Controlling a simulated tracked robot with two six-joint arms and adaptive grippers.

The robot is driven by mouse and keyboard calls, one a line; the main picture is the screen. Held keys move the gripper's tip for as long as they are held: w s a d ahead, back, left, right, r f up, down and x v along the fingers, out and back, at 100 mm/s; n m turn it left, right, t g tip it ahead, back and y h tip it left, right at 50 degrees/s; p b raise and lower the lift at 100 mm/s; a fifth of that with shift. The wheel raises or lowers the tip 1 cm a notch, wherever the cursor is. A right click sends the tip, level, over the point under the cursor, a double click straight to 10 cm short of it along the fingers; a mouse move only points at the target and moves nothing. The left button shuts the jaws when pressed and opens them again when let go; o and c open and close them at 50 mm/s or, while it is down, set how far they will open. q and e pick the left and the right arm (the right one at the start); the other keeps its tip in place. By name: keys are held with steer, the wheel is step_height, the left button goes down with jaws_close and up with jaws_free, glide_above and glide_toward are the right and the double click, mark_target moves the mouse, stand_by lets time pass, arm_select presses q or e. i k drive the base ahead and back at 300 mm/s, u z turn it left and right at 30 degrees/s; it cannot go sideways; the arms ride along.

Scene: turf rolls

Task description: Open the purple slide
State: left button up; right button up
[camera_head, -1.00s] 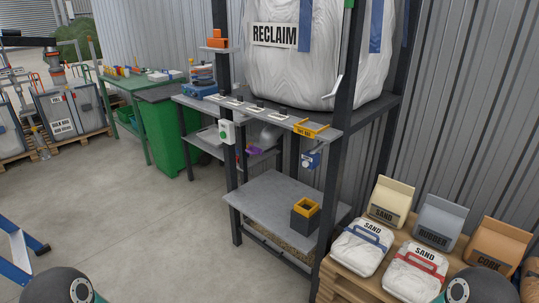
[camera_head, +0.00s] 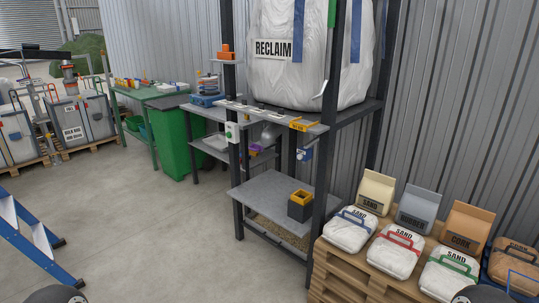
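A small purple part (camera_head: 257,148), perhaps the purple slide, shows under the grey shelf of the dark steel frame, behind its front post. It is too small and far away to tell whether it is open or shut. A large white bag marked RECLAIM (camera_head: 272,48) sits in the frame above. Neither of my grippers is in view. Only dark rounded parts of my arms show at the bottom left and bottom right edges.
A lower grey shelf (camera_head: 275,190) holds a dark box with a yellow rim (camera_head: 300,204). A pallet (camera_head: 345,268) with sand, rubber and cork bags stands at the right. A blue ladder (camera_head: 40,240) stands at the left. The middle floor is clear.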

mark_target(258, 146)
steer(key=u, duration=0.2)
steer(key=i, duration=0.8)
steer(key=z, duration=0.15)
steer(key=k, duration=0.45)
steer(key=u, duration=0.5)
steer(key=i, duration=2.45)
steer(key=z, duration=0.95)
steer(key=k, duration=0.65)
steer(key=u, duration=0.05)
